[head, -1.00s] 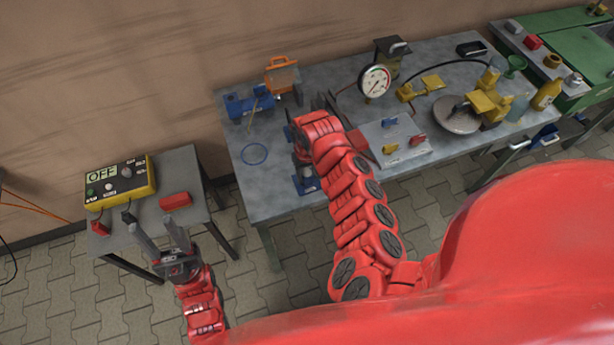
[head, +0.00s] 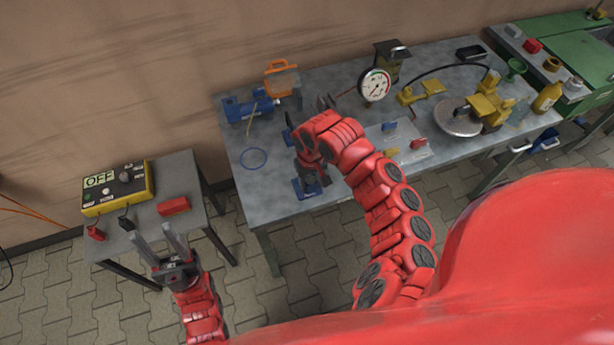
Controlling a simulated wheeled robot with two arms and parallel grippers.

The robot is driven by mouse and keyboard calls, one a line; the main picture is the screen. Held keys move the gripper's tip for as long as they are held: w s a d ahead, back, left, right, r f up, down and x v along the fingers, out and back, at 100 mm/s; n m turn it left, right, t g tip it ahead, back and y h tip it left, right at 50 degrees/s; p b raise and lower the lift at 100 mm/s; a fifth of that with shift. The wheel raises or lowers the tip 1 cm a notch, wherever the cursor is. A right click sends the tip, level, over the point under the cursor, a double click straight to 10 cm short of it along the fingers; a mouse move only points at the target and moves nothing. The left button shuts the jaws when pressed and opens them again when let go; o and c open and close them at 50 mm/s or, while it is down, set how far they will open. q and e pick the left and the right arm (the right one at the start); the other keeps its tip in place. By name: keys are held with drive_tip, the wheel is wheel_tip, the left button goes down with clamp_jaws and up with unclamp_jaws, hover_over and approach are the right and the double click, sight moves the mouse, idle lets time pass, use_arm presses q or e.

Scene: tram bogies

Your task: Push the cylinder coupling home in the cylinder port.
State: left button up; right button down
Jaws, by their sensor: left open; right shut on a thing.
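My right gripper (head: 313,177) points down at the front left of the workbench, over a blue part (head: 303,190) near the front edge. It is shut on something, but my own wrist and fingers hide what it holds. I cannot make out the cylinder coupling or the cylinder port, nor whether they touch. My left gripper (head: 156,234) is open and empty, its two fingers apart at the front edge of the small side table.
The side table holds an OFF box (head: 118,188) and a red block (head: 174,206).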

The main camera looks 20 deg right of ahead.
drive_tip(key=s+r, duration=0.1)
drive_tip(key=s, duration=1.1)
drive_tip(key=shift+s+a+b, duration=0.25)
drive_tip(key=shift+s+b, duration=0.05)
drive_tip(key=shift+b, duration=0.15)
drive_tip(key=shift+w, duration=0.15)
